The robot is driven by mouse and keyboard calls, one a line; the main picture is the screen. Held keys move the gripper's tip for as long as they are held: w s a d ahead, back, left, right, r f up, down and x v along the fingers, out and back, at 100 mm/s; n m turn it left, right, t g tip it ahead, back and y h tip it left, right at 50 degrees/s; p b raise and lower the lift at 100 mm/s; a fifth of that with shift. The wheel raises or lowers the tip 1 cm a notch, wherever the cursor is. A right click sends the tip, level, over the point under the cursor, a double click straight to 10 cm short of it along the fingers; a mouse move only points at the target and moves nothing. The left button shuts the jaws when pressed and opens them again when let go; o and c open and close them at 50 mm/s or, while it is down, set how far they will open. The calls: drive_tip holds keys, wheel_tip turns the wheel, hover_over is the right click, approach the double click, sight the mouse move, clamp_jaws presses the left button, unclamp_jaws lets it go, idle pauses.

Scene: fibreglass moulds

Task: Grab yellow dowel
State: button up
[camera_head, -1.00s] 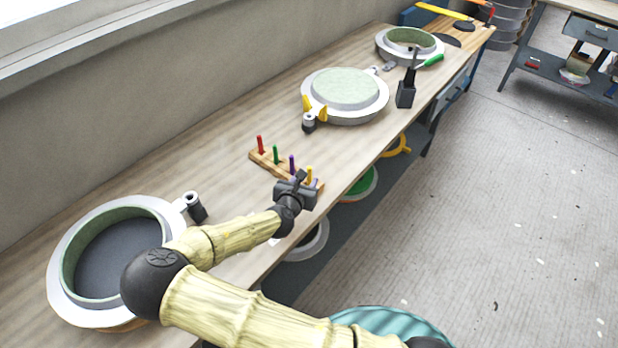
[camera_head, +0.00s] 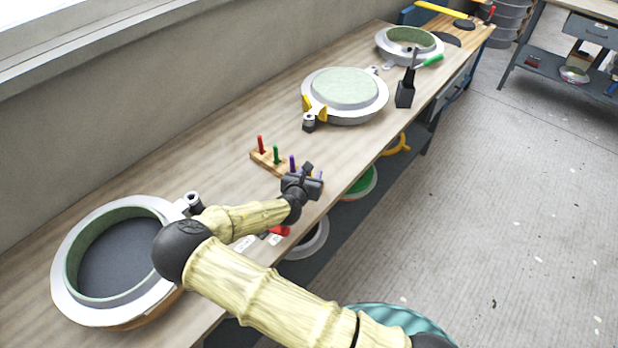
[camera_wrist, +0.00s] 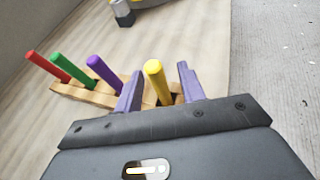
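The yellow dowel (camera_wrist: 158,84) stands in the wooden rack (camera_wrist: 95,96) at the rack's right end in the wrist view. My gripper (camera_wrist: 160,90) is open, with its two purple-grey fingers on either side of the yellow dowel. I see a gap beside the dowel, and cannot tell whether either finger touches it. In the head view my gripper (camera_head: 305,176) is over the near end of the rack (camera_head: 262,160) and hides the yellow dowel. Red (camera_head: 260,143), green (camera_head: 276,154) and purple (camera_head: 292,163) dowels stand in the same rack.
A round mould (camera_head: 75,255) lies at the near left of the bench. Another mould (camera_head: 345,90) and a black holder (camera_head: 405,95) stand farther along. A red-handled item (camera_head: 279,231) lies near the bench edge by my arm. Bare bench lies left of the rack.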

clamp_jaws()
drive_tip(key=shift+r, duration=0.15)
wheel_tip(320, 180, up, 10)
drive_tip(key=shift+f+b, duration=0.1)
drive_tip(key=shift+b, duration=0.4)
idle(0.4)
